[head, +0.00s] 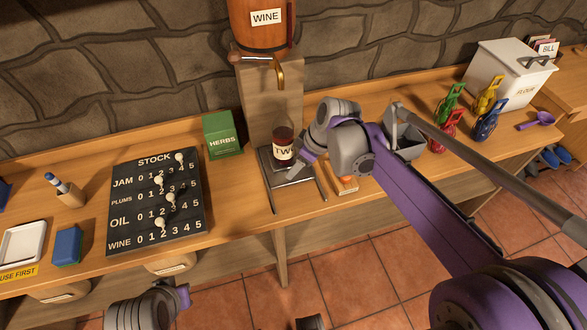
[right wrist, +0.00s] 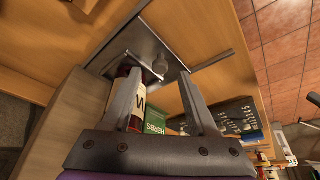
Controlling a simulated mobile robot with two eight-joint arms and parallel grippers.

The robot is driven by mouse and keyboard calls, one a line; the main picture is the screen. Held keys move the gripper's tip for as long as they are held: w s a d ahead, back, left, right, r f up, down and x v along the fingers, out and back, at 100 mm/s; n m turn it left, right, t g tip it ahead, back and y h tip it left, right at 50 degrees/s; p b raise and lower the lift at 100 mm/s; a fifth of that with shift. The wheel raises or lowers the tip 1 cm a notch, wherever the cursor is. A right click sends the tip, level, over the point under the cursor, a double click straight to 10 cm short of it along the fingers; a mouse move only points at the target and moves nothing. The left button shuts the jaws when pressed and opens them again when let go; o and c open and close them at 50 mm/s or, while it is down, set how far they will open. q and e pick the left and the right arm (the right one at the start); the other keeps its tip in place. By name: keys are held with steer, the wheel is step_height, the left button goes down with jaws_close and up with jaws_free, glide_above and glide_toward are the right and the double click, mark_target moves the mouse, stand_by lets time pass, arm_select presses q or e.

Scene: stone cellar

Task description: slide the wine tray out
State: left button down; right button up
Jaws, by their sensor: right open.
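The wine tray (head: 276,185) is a dark metal plate on the bench below the wine barrel's brass tap, with two rails running toward the front edge. A dark red jar (head: 283,142) with a "TWO" label stands on it. In the right wrist view the tray (right wrist: 127,46) shows a small grey knob (right wrist: 160,66) on its front. My right gripper (right wrist: 160,76) is open, its fingertips on either side of the knob, with no clear sign of contact. In the head view my right wrist partly covers the tray's right side. My left gripper (head: 150,306) is low at the front; its jaws are unclear.
The wine barrel (head: 262,25) hangs above. A green herbs box (head: 222,134) and a black stock board (head: 156,200) stand left of the tray.

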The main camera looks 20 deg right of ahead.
steer(key=shift+x, duration=1.25)
jaws_close()
stand_by(0.5)
